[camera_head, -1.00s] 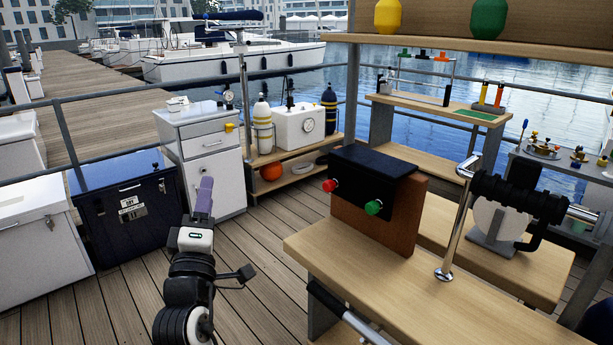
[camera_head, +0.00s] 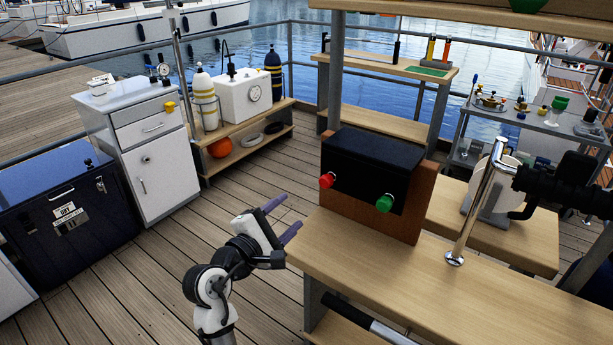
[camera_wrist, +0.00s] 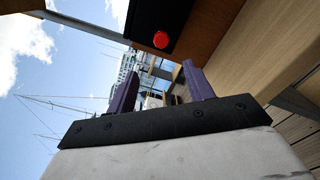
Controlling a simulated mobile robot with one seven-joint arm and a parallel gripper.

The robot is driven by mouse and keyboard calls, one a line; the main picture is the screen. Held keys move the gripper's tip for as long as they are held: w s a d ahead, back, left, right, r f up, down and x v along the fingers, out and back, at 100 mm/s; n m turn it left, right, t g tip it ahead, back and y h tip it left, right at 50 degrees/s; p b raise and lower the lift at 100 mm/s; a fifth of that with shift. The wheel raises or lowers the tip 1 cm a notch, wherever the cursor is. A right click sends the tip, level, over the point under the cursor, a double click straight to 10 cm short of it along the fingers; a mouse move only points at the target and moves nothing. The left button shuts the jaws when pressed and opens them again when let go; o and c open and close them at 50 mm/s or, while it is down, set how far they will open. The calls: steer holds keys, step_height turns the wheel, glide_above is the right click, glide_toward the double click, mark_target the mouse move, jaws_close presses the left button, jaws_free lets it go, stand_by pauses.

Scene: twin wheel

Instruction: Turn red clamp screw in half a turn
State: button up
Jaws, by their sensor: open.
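The red clamp screw (camera_head: 327,180) sticks out of the left part of the front of a black box (camera_head: 352,185) in a brown wooden block on the bench. A green screw (camera_head: 384,203) sits to its right. My gripper (camera_head: 282,219) is open and empty, left of the bench and below the red screw, clear of both. In the wrist view my two purple fingers (camera_wrist: 158,88) stand apart, and the red screw (camera_wrist: 161,40) shows beyond and above them. The green screw is not seen there.
The wooden bench top (camera_head: 500,300) has its left edge close to my gripper. A chrome post (camera_head: 478,205) with a black clamp stands on the bench right of the box. Open deck (camera_head: 170,270) lies to the left, with a white cabinet (camera_head: 150,160) behind.

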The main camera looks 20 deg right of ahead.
mark_target(324, 184)
steer(key=p+x, duration=0.1)
steer(key=x, duration=0.6)
steer(key=p+x, duration=0.2)
steer(key=x, duration=0.5)
steer(key=shift+s+d+f, duration=0.1)
steer(key=shift+s+d, duration=0.1)
steer(key=shift+s, duration=0.05)
steer(key=c, duration=1)
